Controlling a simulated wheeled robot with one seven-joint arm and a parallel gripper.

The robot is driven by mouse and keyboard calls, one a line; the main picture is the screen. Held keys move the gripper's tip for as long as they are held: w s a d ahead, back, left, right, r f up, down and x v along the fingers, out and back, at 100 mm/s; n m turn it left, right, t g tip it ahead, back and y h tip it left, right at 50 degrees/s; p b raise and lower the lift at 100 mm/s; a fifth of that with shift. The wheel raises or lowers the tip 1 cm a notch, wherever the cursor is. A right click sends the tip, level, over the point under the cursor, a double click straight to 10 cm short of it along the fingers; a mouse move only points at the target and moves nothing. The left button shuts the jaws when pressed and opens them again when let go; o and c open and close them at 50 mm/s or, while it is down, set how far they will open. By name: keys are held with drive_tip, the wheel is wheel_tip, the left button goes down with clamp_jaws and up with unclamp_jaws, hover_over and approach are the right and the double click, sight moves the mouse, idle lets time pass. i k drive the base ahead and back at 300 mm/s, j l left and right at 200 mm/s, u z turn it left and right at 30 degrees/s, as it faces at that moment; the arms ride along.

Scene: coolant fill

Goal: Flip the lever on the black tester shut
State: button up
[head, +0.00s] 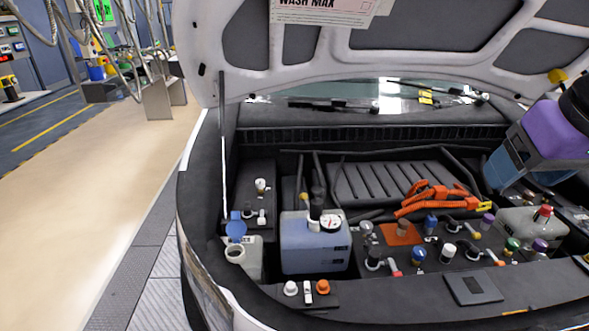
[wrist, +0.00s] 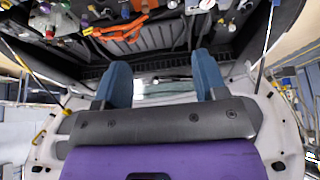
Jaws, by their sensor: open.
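The black tester (head: 316,206) stands upright on the neck of a translucent tank (head: 313,250) with bluish contents. A round white gauge (head: 330,222) with a red mark sits on its right side. A small yellow knob (head: 304,196) shows at its upper left, probably the lever's end; the lever's angle is too small to tell. My gripper (head: 508,165) is at the right of the head view, above the engine bay and well away from the tester. Its two blue fingers are apart and empty in the wrist view (wrist: 160,66).
Orange cables (head: 437,198) and several coloured caps fill the bay between the tester and my gripper. An open blue cap (head: 236,228) stands on a filler neck left of the tank. The raised hood (head: 350,38) overhangs the bay.

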sight(303, 197)
drive_tip(key=j+z, duration=0.4)
drive_tip(key=j, duration=1.15)
drive_tip(key=k, duration=0.05)
